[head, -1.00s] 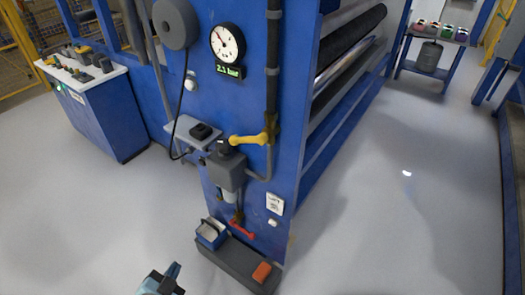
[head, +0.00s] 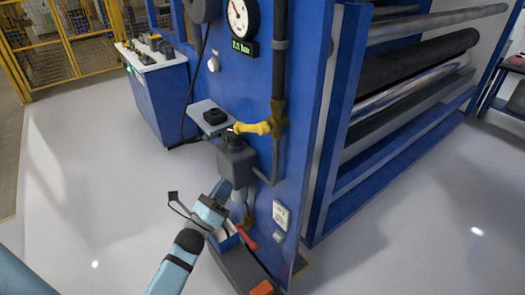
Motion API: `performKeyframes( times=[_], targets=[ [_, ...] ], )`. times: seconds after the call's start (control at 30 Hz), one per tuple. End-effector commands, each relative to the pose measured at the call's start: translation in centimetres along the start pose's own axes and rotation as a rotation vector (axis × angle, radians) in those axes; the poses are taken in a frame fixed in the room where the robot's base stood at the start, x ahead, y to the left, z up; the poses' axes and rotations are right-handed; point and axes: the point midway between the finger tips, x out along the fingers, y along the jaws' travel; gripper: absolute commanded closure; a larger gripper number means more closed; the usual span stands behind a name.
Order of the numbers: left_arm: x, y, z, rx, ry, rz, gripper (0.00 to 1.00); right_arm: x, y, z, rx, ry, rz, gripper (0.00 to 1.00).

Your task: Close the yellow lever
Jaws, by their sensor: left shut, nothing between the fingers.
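The yellow lever (head: 252,128) is on a dark vertical pipe (head: 279,90) on the blue machine's end panel. It sticks out roughly level to the left, across the pipe. My left gripper (head: 223,188) is shut and empty, below and to the left of the lever, in front of the panel. It is apart from the lever and looks close to the grey box under it; I cannot tell whether they touch. My right gripper is out of view.
A grey box (head: 236,163) hangs under the lever, beside a small shelf (head: 208,119). A red lever (head: 247,237) is lower down. A blue bin (head: 228,241) sits on a dark base (head: 243,268). A gauge (head: 238,18) is above. Floor at left is clear.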

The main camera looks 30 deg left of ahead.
Motion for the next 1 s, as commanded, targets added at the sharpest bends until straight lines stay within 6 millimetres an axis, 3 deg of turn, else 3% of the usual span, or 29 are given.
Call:
performKeyframes(
  times=[0.23,0.6,0.8,1.0],
  targets=[
    [2.6,-0.1,0.2,0.018,-0.004,-0.008,1.00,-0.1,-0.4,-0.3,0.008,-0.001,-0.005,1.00],
    [10.4,-0.2,0.2,0.015,-0.004,-0.007,1.00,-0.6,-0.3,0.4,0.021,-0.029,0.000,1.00],
    [12.2,-0.1,2.3,0.017,-0.002,-0.005,1.00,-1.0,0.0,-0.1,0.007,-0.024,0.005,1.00],
    [12.8,-0.1,2.9,0.014,-0.002,-0.005,1.00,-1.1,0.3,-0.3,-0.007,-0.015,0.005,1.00]
  ],
)
